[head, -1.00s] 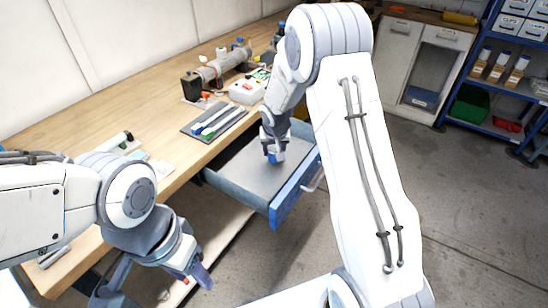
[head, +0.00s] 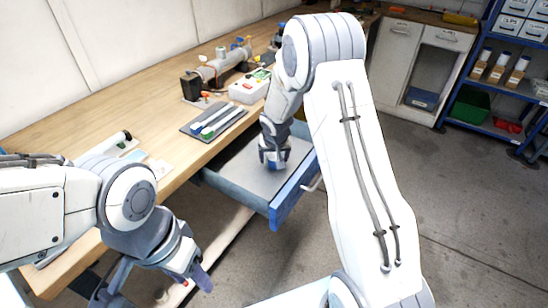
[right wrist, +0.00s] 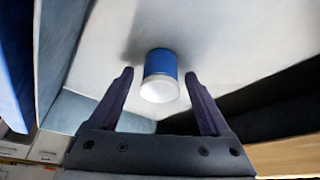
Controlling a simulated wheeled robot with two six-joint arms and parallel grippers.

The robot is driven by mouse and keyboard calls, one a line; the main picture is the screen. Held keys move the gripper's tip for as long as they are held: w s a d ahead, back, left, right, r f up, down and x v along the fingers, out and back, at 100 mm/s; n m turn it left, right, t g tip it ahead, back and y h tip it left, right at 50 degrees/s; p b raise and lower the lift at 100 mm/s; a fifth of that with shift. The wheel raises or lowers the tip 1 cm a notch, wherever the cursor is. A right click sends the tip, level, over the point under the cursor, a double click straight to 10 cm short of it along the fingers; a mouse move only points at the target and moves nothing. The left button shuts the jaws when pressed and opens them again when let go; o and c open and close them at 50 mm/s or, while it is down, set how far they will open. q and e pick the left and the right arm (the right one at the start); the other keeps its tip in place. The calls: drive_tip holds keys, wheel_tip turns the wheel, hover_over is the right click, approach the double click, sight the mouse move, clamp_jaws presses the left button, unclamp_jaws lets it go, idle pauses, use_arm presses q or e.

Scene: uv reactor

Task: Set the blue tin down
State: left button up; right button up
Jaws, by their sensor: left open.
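The blue tin (head: 277,163), with a pale end, is inside the open drawer (head: 240,196), under my right gripper (head: 274,155). In the right wrist view the tin (right wrist: 161,70) stands between the two fingers of my right gripper (right wrist: 158,75). A gap shows on each side of it, so the gripper is open around the tin and not clamped on it. The tin appears to rest on the drawer's pale floor. My left gripper (head: 190,274) is open and empty, in front of the bench at lower left, away from the tin.
The wooden bench (head: 120,105) holds a tray of tubes (head: 212,122), a white box with buttons (head: 249,91) and a cylindrical apparatus (head: 222,66). The drawer's blue front (head: 292,190) and side walls surround the right gripper. A blue shelf (head: 500,95) stands at far right. The floor is clear.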

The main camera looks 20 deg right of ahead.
drive_tip(key=shift+r, duration=0.2)
drive_tip(key=shift+s+r, duration=0.1)
drive_tip(key=shift+r, duration=0.25)
drive_tip(key=p+v, duration=0.1)
drive_tip(key=v, duration=1)
drive_tip(key=s+a+r+n+g+y, duration=0.1)
drive_tip(key=s+a+r+n, duration=0.1)
drive_tip(key=s+a, duration=0.45)
drive_tip(key=s+a+r+n, duration=0.2)
drive_tip(key=s+a+n, duration=0.1)
drive_tip(key=s+a, duration=0.35)
drive_tip(key=s+a+n+g, duration=0.1)
drive_tip(key=s+n, duration=0.1)
drive_tip(key=s, duration=0.8)
drive_tip(key=s+a+r+n+g+y, duration=0.1)
drive_tip(key=s+a+n+g, duration=0.1)
drive_tip(key=s, duration=0.7)
drive_tip(key=shift+s+a+n, duration=0.3)
drive_tip(key=shift+s+n, duration=0.1)
drive_tip(key=shift+n, duration=0.4)
drive_tip(key=shift+r, duration=0.15)
wheel_tip(320, 180, up, 5)
drive_tip(key=p, duration=0.4)
drive_tip(key=shift+p, duration=0.4)
